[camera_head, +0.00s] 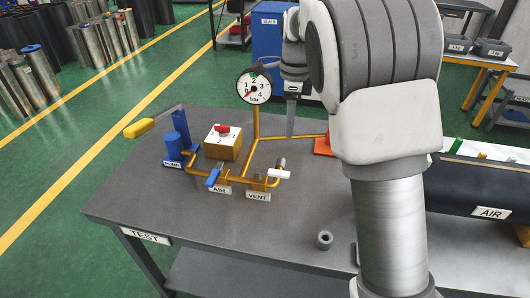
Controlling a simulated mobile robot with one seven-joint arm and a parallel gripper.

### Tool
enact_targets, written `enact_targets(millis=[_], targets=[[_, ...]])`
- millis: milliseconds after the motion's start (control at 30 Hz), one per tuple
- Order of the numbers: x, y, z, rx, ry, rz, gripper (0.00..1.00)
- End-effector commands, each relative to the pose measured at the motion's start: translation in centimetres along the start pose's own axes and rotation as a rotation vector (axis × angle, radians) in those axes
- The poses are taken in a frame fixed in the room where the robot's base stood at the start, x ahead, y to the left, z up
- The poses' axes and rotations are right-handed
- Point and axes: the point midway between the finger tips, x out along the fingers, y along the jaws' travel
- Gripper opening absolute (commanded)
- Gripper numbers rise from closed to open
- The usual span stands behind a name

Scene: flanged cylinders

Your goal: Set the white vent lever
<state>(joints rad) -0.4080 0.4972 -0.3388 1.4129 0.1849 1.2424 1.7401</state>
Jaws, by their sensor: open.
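The white vent lever (280,174) sits on the brass pipework on the grey table, just above the VENT label (258,196). It points to the right, roughly level. My gripper (291,132) hangs fingers down behind the lever, above the far part of the table and right of the gauge. It is open, empty and apart from the lever. Its fingers overlap in this view, so the gap between them is hidden.
A blue lever (213,177) stands left of the vent lever. A grey ring (324,240) lies on the table front. My arm covers the right side.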

Motion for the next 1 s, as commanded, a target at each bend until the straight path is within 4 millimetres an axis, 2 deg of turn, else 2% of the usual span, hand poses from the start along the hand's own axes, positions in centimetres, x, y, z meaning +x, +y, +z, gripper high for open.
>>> enact_targets(millis=[100,267,367,1000], targets=[[0.8,-0.7,0.8,0.052,0.016,0.011,0.60],[1.6,-0.9,1.0,0.077,0.021,0.015,0.60],[2.8,-0.9,1.0,0.077,0.021,0.017,0.60],[15.8,-0.7,0.7,0.075,0.022,0.016,0.60]])
